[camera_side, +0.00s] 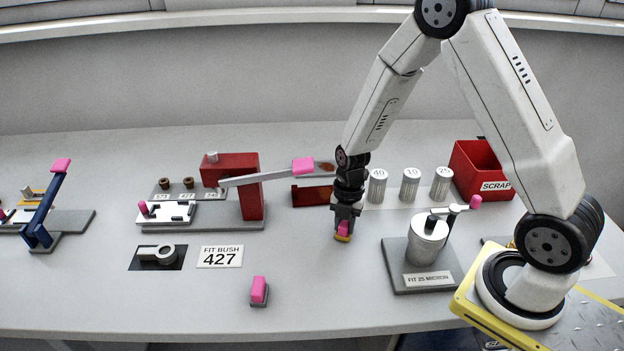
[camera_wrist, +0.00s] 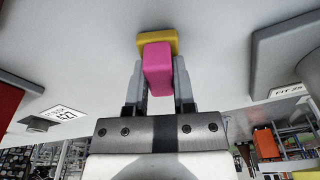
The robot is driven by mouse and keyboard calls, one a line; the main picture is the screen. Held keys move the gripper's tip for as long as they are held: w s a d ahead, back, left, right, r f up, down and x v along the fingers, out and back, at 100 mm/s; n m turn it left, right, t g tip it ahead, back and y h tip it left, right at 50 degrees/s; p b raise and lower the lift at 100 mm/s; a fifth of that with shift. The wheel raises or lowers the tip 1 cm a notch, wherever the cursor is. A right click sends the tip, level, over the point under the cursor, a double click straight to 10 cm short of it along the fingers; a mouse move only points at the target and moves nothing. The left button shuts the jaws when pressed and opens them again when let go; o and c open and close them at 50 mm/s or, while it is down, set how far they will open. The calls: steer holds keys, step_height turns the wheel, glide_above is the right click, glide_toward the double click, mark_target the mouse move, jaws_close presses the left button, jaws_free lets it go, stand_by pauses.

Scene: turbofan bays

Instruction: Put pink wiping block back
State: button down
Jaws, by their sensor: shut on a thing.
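My gripper (camera_side: 344,217) is shut on a wiping block with a pink grip (camera_side: 343,229) and a yellow pad (camera_side: 342,238). In the wrist view the pink grip (camera_wrist: 157,70) sits between the two fingers (camera_wrist: 158,90), with the yellow pad (camera_wrist: 157,43) beyond the fingertips. The block is over bare table at the middle; whether it touches the table I cannot tell. Another pink block on a dark grey base (camera_side: 259,290) stands on the table at the front, left of my gripper.
A red open holder (camera_side: 312,195) is just left behind my gripper. A red press with a pink-ended lever (camera_side: 245,180) stands further left. White numbered canisters (camera_side: 410,185) and a red scrap bin (camera_side: 484,172) are right. A grey cylinder fixture (camera_side: 427,243) is right front.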

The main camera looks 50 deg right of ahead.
steer(key=shift+f, duration=0.1)
steer(key=shift+c, duration=2.2)
jaws_free()
step_height(320, 180, up, 12)
steer(key=d, duration=0.1)
steer(key=shift+w+d, duration=0.15)
steer(key=shift+w, duration=0.15)
steer(key=s+a+m+t, duration=0.1)
steer(key=s+m, duration=0.3)
steer(key=m, duration=0.7)
steer(key=s+a+r+m+t+h, duration=0.1)
steer(key=s+a+m+t, duration=0.1)
steer(key=m, duration=0.9)
steer(key=shift+s+a+r+m, duration=0.25)
steer(key=shift+s+a, duration=0.55)
steer(key=shift+s, duration=0.45)
